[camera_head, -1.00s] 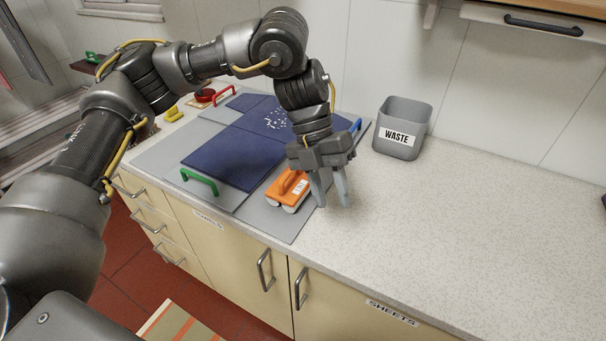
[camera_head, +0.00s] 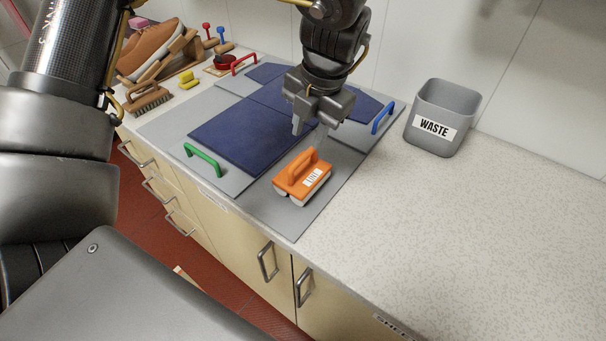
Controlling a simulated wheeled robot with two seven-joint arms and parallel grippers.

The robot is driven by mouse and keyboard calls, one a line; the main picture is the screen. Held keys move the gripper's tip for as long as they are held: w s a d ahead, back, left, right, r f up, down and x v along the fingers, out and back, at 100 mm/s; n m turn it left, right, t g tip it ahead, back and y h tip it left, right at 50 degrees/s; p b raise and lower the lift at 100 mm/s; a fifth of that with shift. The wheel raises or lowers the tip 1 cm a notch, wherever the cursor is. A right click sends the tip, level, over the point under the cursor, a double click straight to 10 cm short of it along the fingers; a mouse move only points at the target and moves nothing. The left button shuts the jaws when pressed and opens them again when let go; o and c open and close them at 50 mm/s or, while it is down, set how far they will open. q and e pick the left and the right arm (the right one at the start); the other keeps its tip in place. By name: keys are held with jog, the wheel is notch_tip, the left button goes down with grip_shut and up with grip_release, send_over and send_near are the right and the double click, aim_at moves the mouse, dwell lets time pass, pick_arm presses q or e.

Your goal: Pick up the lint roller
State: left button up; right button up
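The lint roller (camera_head: 290,186) has an orange body and handle, a white label and pale rollers beneath. It rests on the grey board (camera_head: 292,218) near the counter's front edge. My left gripper (camera_head: 309,134) hangs above the board, just behind the lint roller, pointing down. Its fingers are apart with nothing between them. The far finger is partly hard to make out against the board. My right gripper is not in view.
A grey waste bin (camera_head: 432,146) stands at right. A brown shoe (camera_head: 150,50) and brushes sit at far left. The right counter is clear.

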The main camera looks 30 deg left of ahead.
aim_at(306, 153)
pick_arm(q)
jog(key=shift+a+f, duration=0.15)
jog(key=shift+f, duration=0.55)
jog(key=shift+a+f+p, duration=0.15)
jog(key=shift+f+p, duration=0.3)
jog(key=shift+f, duration=2.2)
jog(key=shift+c, duration=0.4)
grip_shut()
